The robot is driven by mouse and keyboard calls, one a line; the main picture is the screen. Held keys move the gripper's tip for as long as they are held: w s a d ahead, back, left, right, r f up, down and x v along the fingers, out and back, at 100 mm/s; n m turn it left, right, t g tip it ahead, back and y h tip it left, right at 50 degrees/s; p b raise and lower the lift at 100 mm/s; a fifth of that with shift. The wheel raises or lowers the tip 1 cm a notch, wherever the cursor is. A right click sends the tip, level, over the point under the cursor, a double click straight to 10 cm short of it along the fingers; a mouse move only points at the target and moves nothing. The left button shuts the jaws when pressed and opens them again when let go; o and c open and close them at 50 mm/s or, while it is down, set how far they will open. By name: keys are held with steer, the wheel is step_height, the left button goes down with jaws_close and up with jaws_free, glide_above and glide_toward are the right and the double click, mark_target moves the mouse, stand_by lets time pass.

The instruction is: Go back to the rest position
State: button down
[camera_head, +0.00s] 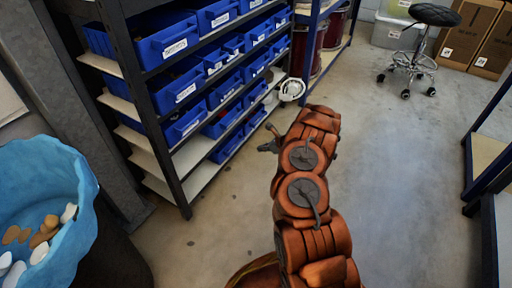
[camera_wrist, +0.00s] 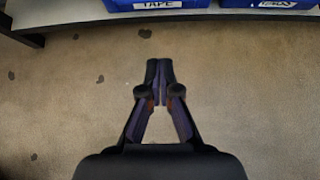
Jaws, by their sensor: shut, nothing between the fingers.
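My orange arm rises from the bottom middle of the head view. My gripper (camera_head: 270,140) shows as a dark shape at the left of the arm's far end, out over the floor in front of the blue-bin shelf. In the wrist view my gripper (camera_wrist: 159,68) points at bare concrete, its two dark fingertips together. The fingers are shut with nothing between them.
A shelf rack (camera_head: 171,160) with several labelled blue bins (camera_head: 167,44) stands at the left. A bin with a light-blue liner (camera_head: 45,180) is at the far left. A stool (camera_head: 410,60) and cardboard boxes (camera_head: 474,32) stand at the back right. The floor (camera_head: 390,180) right of my arm is clear.

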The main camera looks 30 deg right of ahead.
steer(key=shift+s+d+r, duration=0.1)
steer(key=shift+s+r, duration=0.15)
